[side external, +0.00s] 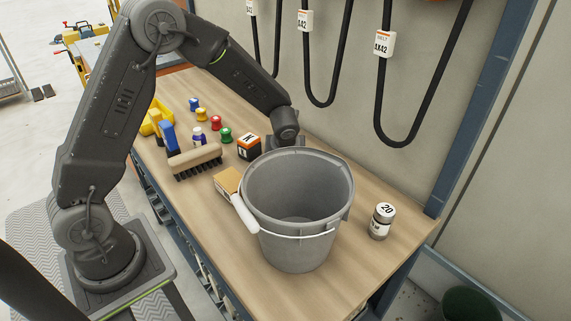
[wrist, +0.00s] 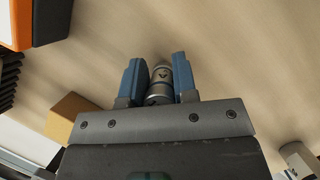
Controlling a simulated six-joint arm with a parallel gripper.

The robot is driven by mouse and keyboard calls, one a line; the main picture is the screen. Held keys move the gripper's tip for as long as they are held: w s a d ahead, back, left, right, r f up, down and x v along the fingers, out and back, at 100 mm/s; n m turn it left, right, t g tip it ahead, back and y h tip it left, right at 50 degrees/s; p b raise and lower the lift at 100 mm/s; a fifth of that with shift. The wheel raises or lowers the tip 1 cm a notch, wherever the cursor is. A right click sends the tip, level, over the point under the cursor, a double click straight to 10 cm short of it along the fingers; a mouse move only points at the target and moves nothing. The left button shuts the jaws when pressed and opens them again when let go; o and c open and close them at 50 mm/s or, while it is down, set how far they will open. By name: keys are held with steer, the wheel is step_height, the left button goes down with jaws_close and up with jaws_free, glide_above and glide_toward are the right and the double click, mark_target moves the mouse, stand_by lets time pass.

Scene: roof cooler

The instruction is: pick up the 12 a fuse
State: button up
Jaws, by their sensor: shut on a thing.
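In the wrist view a metallic grey cylindrical fuse (wrist: 160,78) sits between the two blue fingers of my gripper (wrist: 160,64). The gripper is shut on it. Part of a dark letter shows on its side, but its rating cannot be read. In the side view my gripper (side external: 287,141) is low over the bench behind the grey bucket, which hides the fingertips and the held fuse. Another fuse, marked 20 (side external: 381,222), stands upright on the bench right of the bucket. A similar cylinder (wrist: 297,158) shows at the lower right of the wrist view.
The grey bucket (side external: 297,262) stands close in front of my gripper. Black belts (side external: 381,90) hang on the wall behind. Bench between bucket and 20 fuse is clear.

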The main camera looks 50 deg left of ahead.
steer(key=r, duration=0.4)
steer(key=shift+s+a+r, duration=0.2)
steer(key=shift+a+r, duration=0.1)
steer(key=s+a+r, duration=0.6)
steer(key=a, duration=0.3)
steer(key=shift+r, duration=0.15)
